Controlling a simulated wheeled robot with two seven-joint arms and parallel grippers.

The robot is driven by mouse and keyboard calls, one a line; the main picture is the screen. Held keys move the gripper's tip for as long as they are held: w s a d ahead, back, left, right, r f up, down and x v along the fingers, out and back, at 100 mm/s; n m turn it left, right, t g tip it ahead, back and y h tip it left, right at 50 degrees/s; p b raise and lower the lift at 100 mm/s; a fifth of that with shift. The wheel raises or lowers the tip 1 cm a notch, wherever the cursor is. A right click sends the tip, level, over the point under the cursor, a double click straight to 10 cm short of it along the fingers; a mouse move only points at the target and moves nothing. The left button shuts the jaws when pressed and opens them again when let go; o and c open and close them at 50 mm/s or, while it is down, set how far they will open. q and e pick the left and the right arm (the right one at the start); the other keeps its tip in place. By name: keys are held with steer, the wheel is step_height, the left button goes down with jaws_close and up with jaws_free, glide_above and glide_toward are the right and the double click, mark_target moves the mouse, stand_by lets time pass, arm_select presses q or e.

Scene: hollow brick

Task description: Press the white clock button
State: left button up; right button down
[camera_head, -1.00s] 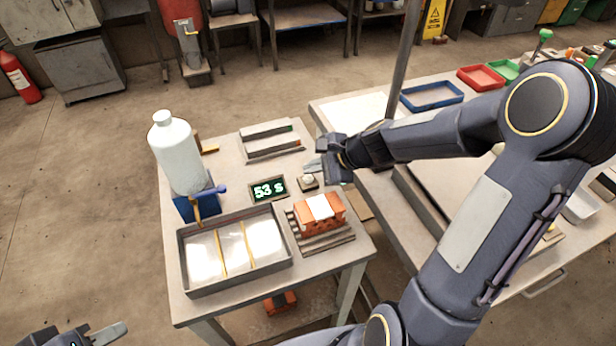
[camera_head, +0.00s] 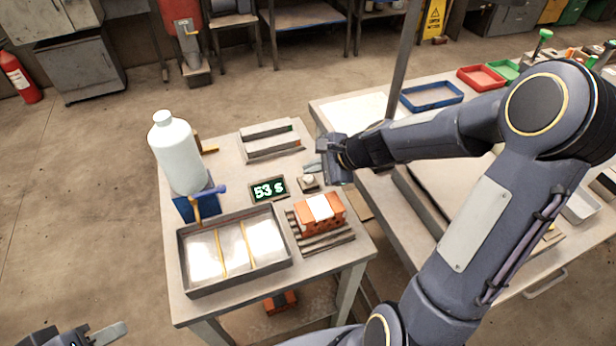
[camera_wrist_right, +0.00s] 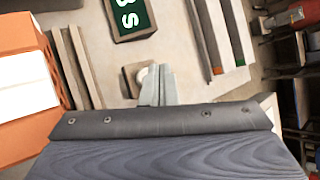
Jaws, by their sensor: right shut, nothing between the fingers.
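The white clock button (camera_head: 308,180) sits on a small square base on the small table, just right of the clock display (camera_head: 268,190), which reads 53 s in both head frames. My right gripper (camera_head: 314,167) is shut and empty, with its fingertips right by the button. In the right wrist view the closed fingertips (camera_wrist_right: 158,85) partly cover the button (camera_wrist_right: 143,76); I cannot tell whether they touch it. Part of the clock display (camera_wrist_right: 130,16) shows beyond. My left gripper (camera_head: 100,335) is at the lower left edge of the head view, away from the table, mostly cut off.
An orange hollow brick (camera_head: 319,214) with a white top patch lies on a slatted rack near the button. A grey tray (camera_head: 183,262), a white bottle (camera_head: 177,152) on a blue stand and grey bars (camera_head: 270,139) also stand on this table. A larger workbench (camera_head: 340,108) adjoins at right.

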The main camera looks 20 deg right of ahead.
mark_target(312, 179)
steer(key=shift+f, duration=0.1)
steer(key=shift+f+b, duration=0.3)
steer(key=shift+b, duration=0.15)
steer(key=shift+f+b, duration=0.35)
stand_by(0.5)
steer(key=shift+r, duration=0.15)
steer(key=shift+r+p, duration=0.6)
steer(key=shift+p, duration=0.1)
step_height(312, 179, up, 5)
steer(key=p, duration=0.4)
steer(key=shift+r+p, duration=0.1)
steer(key=shift+p, duration=0.25)
